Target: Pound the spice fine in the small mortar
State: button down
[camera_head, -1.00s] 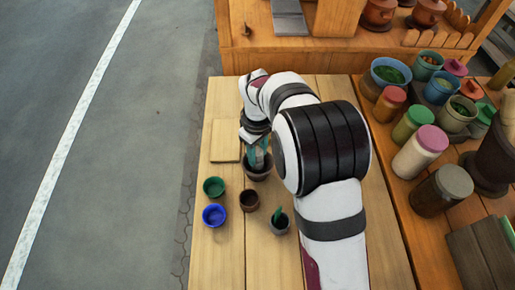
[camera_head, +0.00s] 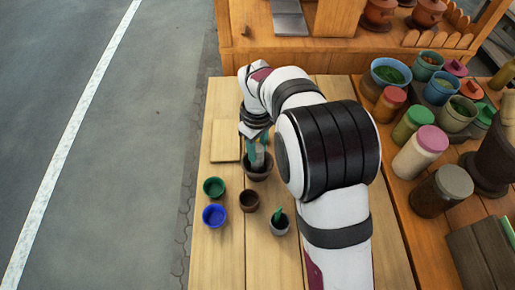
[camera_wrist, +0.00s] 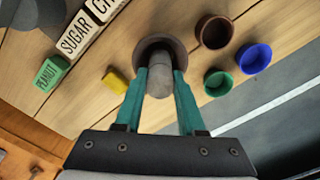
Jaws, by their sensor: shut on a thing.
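A dark brown mortar (camera_head: 257,174) stands on the wooden table. It also shows in the wrist view (camera_wrist: 179,47). A grey pestle (camera_wrist: 159,78) has its lower end inside that mortar. My gripper (camera_wrist: 164,74) has teal fingers, one on each side of the pestle, and is shut on it above the mortar; it also shows in the head view (camera_head: 258,147). A smaller grey pot (camera_head: 279,226) with a green piece sticking up stands nearer the front. The spice inside the mortar cannot be made out.
A brown bowl (camera_head: 249,201), a green bowl (camera_head: 214,187) and a blue bowl (camera_head: 214,215) stand left of the front pot. A flat wooden board (camera_head: 226,141) lies farther back. The wrist view shows a yellow block (camera_wrist: 116,80) and lettered blocks (camera_wrist: 73,45). Jars crowd the right shelf.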

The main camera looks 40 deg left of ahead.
notch_tip(320, 180, up, 9)
dwell(0.4)
jog(key=w+d+r+m, duration=0.3)
jog(key=w+d+m, duration=0.3)
jog(key=d, duration=0.4)
jog(key=d+r+m, duration=0.2)
jog(key=d+m, duration=0.2)
jog(key=d, duration=0.5)
jog(key=w+d+r+m, duration=0.1)
jog(key=d+m, duration=0.3)
jog(key=d, duration=0.6)
jog(key=w+d+r+m, duration=0.1)
jog(key=d+r+m, duration=0.3)
jog(key=d, duration=0.5)
jog(key=shift+d, duration=0.3)
jog(key=shift+a, duration=0.15)
